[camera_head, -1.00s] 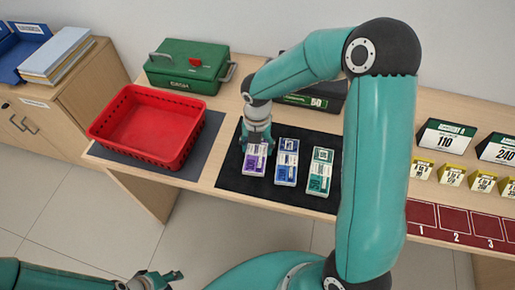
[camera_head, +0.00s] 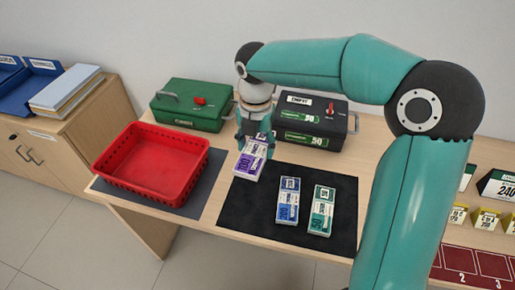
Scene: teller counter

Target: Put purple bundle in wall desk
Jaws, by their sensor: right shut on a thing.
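The purple bundle (camera_head: 249,162) is held by my right gripper (camera_head: 257,136), which is shut on its far end. The bundle appears raised and tilted at the back left of the black mat (camera_head: 335,246), near the green box. The fingers hide part of its far end. My left gripper is out of view. I cannot tell for sure which surface is the wall desk; a wooden cabinet (camera_head: 70,130) stands against the wall at the far left.
A blue bundle (camera_head: 287,200) and a green bundle (camera_head: 321,210) lie on the mat. A red basket (camera_head: 150,187) stands on a grey mat at left. A green box (camera_head: 190,105) and a dark box (camera_head: 311,122) stand behind. Blue trays and books (camera_head: 67,88) top the cabinet.

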